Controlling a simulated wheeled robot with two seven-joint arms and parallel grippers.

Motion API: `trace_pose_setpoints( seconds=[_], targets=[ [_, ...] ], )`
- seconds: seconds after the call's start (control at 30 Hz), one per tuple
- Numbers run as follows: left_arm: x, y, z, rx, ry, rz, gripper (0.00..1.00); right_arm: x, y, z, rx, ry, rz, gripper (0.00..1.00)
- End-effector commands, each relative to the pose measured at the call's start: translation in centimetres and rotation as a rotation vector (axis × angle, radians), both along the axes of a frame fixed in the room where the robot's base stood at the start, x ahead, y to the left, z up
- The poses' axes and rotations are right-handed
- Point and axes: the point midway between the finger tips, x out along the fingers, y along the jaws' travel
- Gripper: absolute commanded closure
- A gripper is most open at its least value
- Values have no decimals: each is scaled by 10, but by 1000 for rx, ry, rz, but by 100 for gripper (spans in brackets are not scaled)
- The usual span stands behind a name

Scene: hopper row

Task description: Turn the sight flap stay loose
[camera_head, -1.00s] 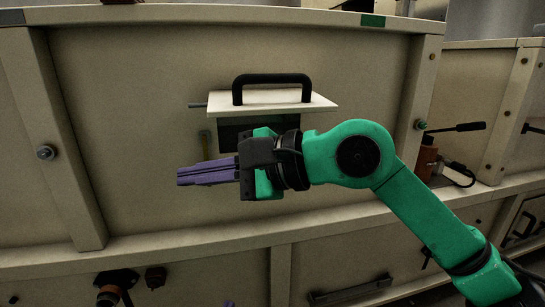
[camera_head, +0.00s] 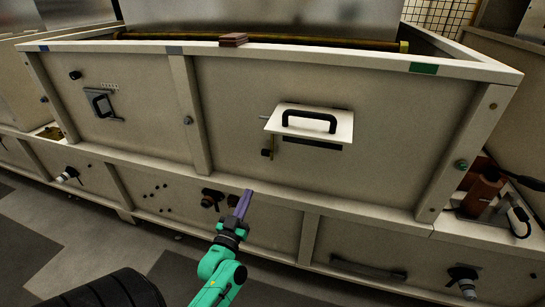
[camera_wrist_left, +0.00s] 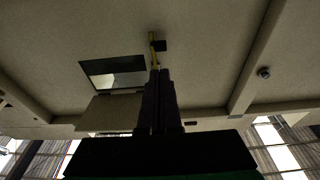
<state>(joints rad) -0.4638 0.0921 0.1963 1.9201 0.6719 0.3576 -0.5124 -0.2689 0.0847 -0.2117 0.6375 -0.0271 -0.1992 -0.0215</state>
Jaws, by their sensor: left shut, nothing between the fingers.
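The sight flap (camera_head: 318,123) is a cream plate with a black handle (camera_head: 309,117) on the hopper front. It juts out from the wall over a dark opening (camera_head: 312,144). The flap stay is a small brass strip with a dark knob (camera_head: 267,153), left of and below the flap. In the left wrist view the strip (camera_wrist_left: 152,52) hangs by the dark knob (camera_wrist_left: 160,46), with the opening (camera_wrist_left: 114,72) and flap (camera_wrist_left: 108,113) beside it. My left gripper (camera_head: 247,192) has purple fingers, shut and empty, below and left of the stay, apart from it. My right gripper is out of view.
A smaller closed hatch with a handle (camera_head: 102,103) is on the left panel. Dark fittings (camera_head: 212,198) protrude from the lower ledge close to my gripper.

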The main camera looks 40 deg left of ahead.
Motion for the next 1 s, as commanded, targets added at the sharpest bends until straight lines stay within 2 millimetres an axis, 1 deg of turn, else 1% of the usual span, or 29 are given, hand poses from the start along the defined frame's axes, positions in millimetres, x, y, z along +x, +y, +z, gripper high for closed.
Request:
trace_pose_setpoints(
  seconds=[0.03,0.1,0.13,0.27,0.7,0.8,0.9,1.0],
  targets=[
    [-1,3,5,1,-1,7,100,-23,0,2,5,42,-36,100],
    [0,5,6,1,-3,11,100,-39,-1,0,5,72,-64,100],
    [1,5,6,2,-4,12,100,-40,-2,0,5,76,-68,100],
    [15,10,9,4,-4,12,100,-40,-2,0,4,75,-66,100],
    [101,40,30,4,-5,11,100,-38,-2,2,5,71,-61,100],
    [116,45,33,3,-3,10,100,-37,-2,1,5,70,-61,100],
    [125,48,35,2,-3,9,100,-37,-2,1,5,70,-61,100],
    [128,49,35,1,-2,10,100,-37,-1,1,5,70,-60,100]
  ],
)
